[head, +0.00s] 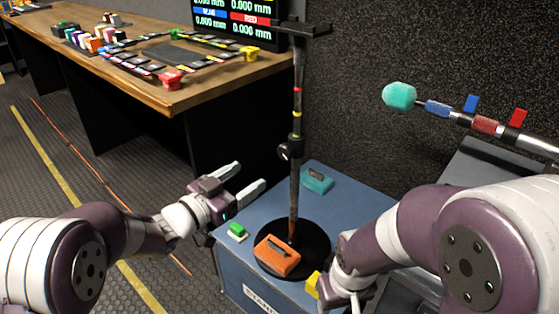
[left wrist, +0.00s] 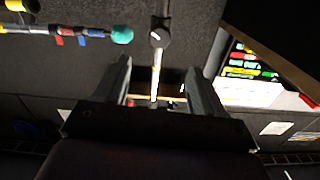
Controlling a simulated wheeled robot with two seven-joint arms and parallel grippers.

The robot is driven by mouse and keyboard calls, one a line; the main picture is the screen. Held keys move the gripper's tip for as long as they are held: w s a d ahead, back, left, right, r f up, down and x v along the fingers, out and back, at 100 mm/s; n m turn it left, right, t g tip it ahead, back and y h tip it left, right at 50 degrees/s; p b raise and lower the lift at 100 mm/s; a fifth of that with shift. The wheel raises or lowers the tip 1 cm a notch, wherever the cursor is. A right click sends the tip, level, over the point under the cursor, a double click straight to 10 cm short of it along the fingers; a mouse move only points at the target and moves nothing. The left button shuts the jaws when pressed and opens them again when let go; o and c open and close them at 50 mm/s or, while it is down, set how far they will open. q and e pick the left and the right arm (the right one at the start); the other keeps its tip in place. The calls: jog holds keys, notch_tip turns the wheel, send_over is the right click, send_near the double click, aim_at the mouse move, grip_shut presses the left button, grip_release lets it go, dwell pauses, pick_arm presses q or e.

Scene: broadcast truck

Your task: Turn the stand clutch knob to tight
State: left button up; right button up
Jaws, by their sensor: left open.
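The stand (head: 297,110) is a thin dark upright pole with a round black base and colored bands. Its clutch knob (head: 284,152) is a small dark knob on the pole's left side, about mid-height. In the left wrist view the knob (left wrist: 157,38) shows on the pole, ahead of the fingers. I cannot read its tight or loose setting. My left gripper (head: 251,177) is open and empty, left of the pole and a little below the knob, apart from both. In the left wrist view its fingers (left wrist: 158,70) point toward the pole. My right gripper's fingers are out of sight.
The stand rises from a blue case (head: 259,212) bearing an orange block (head: 277,257), a teal block (head: 317,180), a green button (head: 237,231) and a yellow block (head: 313,285). A teal-tipped boom (head: 440,108) extends at right. A wooden desk (head: 170,100) stands behind left.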

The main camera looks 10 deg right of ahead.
aim_at(283, 154)
pick_arm(q)
jog(key=b+x, duration=0.2)
jog(key=x, duration=0.9)
jog(key=shift+f+b, duration=0.15)
jog(key=shift+b, duration=0.25)
jog(key=shift+w+d, duration=0.4)
jog(key=shift+d, duration=0.2)
jog(key=c, duration=1.1)
jog(key=shift+o, duration=0.2)
